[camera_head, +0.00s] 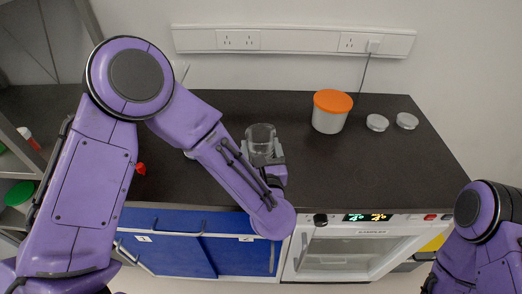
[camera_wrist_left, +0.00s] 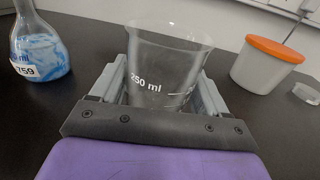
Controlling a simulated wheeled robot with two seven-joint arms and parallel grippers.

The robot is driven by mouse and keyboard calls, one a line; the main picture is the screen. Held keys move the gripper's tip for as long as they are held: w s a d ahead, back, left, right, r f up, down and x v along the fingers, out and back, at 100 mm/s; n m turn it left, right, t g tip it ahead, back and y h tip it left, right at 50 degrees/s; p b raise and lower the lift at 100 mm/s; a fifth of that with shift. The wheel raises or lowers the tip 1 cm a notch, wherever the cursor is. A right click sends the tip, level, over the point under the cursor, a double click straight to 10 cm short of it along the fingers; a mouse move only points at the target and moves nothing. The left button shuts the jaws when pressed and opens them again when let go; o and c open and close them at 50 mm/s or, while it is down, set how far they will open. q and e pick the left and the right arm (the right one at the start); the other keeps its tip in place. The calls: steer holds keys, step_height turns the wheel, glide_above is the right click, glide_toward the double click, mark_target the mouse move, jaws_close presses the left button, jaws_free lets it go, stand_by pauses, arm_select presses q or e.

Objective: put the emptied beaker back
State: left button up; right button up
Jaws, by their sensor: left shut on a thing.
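A clear glass beaker (camera_head: 260,137) is at my left gripper (camera_head: 264,158), above or on the dark counter. In the left wrist view the beaker (camera_wrist_left: 165,65) is upright and looks empty, with "250 ml" printed on its side. The grey fingers of the left gripper (camera_wrist_left: 165,95) are shut on it from both sides. I cannot tell whether its base touches the counter. My right arm shows at the lower right of the head view, but its gripper is out of frame.
A white tub with an orange lid (camera_head: 331,111) stands right of the beaker. Two small clear dishes (camera_head: 377,122) lie farther right. A flask with blue contents (camera_wrist_left: 38,45) stands to the left in the wrist view. Dark counter (camera_head: 360,170) in front of the tub is clear.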

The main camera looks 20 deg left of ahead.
arm_select(q)
steer(key=shift+w+f, duration=0.1)
steer(key=shift+f, duration=0.75)
steer(key=o, duration=1.1)
steer(key=shift+o, duration=0.2)
steer(key=shift+r, duration=0.3)
steer(key=b+v, duration=0.3)
steer(key=v, duration=0.8)
steer(key=shift+f, duration=0.1)
steer(key=shift+s+d, duration=0.25)
steer(key=shift+s, duration=0.3)
